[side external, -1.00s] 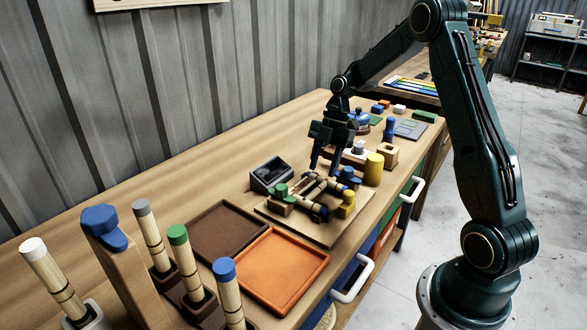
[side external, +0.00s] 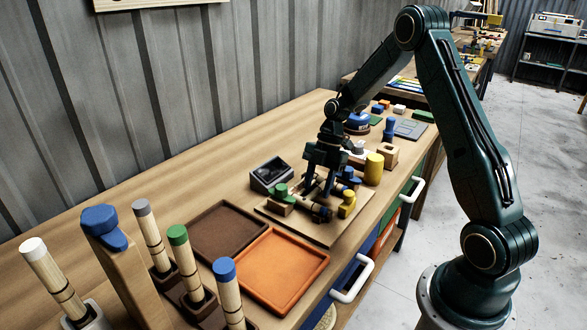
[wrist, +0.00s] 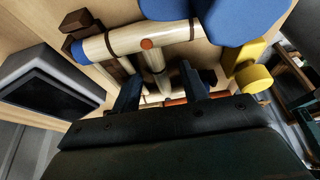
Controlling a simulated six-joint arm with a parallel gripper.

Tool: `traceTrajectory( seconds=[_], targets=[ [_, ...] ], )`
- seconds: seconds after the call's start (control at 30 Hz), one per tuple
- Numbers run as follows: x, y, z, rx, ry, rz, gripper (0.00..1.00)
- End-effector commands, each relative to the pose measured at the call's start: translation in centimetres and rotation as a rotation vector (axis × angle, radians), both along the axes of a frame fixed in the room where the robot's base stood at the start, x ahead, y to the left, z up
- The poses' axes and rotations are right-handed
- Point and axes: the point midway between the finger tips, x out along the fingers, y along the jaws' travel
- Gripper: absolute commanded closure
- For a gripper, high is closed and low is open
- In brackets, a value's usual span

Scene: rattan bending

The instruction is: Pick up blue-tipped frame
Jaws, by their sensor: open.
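The blue-tipped frame, pale rattan bars with a blue end, lies in the wooden jig. In the wrist view its cross bar (wrist: 125,40) runs across the top, with the blue tip at its left end and an orange dot near its middle. In the side view my arm partly hides it, and a dark blue end (side external: 321,213) shows low in the jig. My gripper (side external: 318,187) is pointing down over the jig, open. In the wrist view its fingers (wrist: 160,85) stand either side of the frame's middle bar; I cannot tell whether they touch it.
Blue, green and yellow (side external: 347,205) knobs crowd the jig board (side external: 322,234). A grey box (side external: 270,175) stands close behind. A brown tray (side external: 228,232) and an orange tray (side external: 280,270) are empty in front. Upright rattan sticks with coloured caps stand at near left.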

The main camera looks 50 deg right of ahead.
Motion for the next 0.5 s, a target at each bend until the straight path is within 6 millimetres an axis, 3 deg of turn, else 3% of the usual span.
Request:
traceTrajectory(
  seconds=[0.43,0.5],
  targets=[
    [0.01,0.01,0.0,0.0,0.0,0.001,0.56],
    [0.01,0.01,0.01,0.0,0.0,0.001,0.66]
  ],
)
